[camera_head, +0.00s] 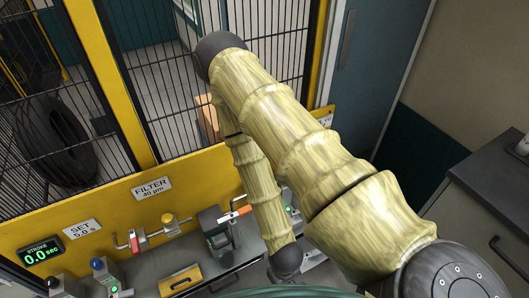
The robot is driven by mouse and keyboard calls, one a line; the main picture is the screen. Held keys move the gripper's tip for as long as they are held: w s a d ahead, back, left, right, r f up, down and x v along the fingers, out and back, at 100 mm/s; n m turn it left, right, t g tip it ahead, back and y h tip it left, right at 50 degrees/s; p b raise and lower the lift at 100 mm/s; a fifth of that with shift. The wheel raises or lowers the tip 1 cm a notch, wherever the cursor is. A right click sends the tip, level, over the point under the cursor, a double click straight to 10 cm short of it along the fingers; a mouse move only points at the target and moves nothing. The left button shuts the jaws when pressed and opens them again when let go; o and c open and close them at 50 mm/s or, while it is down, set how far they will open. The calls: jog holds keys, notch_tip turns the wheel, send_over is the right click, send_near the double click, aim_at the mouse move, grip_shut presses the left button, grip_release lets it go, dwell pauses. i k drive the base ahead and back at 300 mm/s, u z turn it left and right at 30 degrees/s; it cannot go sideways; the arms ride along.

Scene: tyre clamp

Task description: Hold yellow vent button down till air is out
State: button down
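I cannot make out the yellow vent button for certain. A small yellow fitting (169,220) sits on the pipework along the yellow panel, but I cannot tell whether it is a button. A black-capped box (55,285) and a blue-capped box (101,270) with a green light stand at the lower left. My arm bends down to a dark wrist joint at the bottom middle. My gripper is not visible, so its contact with anything is hidden.
A dark unit with a green screen (215,241) and an orange lever (236,212) stand left of my forearm. A red-handled valve (136,241) is on the pipe. A yellow handled block (181,281) lies in front. Behind the mesh fence (165,75) is a tyre (55,140).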

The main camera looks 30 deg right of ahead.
aim_at(168, 218)
jog(key=z, duration=0.5)
jog(key=k, duration=1.35)
jog(key=u, duration=1.1)
jog(key=i, duration=1.75)
jog(key=z, duration=0.8)
